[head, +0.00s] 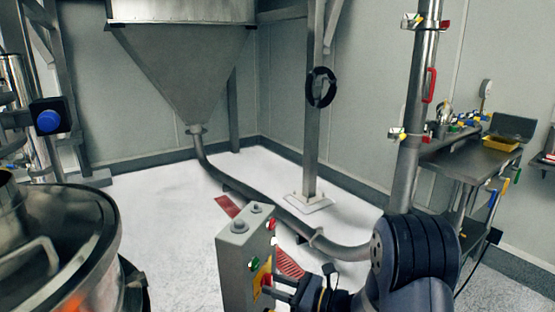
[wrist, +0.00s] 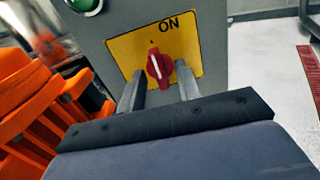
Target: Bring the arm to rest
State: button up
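My gripper (head: 270,286) is at the face of a grey control box (head: 238,258) in the lower middle of the head view. In the wrist view, the box has a yellow plate (wrist: 118,47) marked ON, with a red rotary knob (wrist: 158,66) on it. The knob's white line stands nearly upright. The two fingers of my gripper (wrist: 160,76) are apart, one on each side of the knob's lower part. They look clear of it, but I cannot tell whether a tip touches.
A green button (wrist: 85,4) is on the box above the plate. Orange slatted parts (wrist: 30,105) stand close at left in the wrist view. A round metal sifter (head: 60,235) is at lower left. A pipe (head: 345,250) runs along the floor behind the box. A steel table (head: 470,160) stands right.

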jog(key=shift+d, duration=0.15)
jog(key=v, duration=1.1)
jog(key=x, duration=1.1)
jog(key=shift+f+n+b, duration=0.2)
jog(key=shift+n+b, duration=0.2)
jog(key=shift+b, duration=0.1)
jog(key=n+b, duration=0.3)
jog(key=n, duration=0.2)
jog(key=shift+b, duration=0.3)
jog(key=n+b, duration=0.2)
jog(key=n, duration=0.2)
jog(key=shift+r+n+b, duration=0.1)
jog(key=shift+n+b, duration=0.2)
jog(key=shift+n, duration=0.1)
jog(key=v, duration=1)
jog(key=shift+d+p, duration=0.3)
jog(key=shift+p, duration=0.1)
jog(key=shift+s+r, duration=0.1)
jog(key=shift+s, duration=0.05)
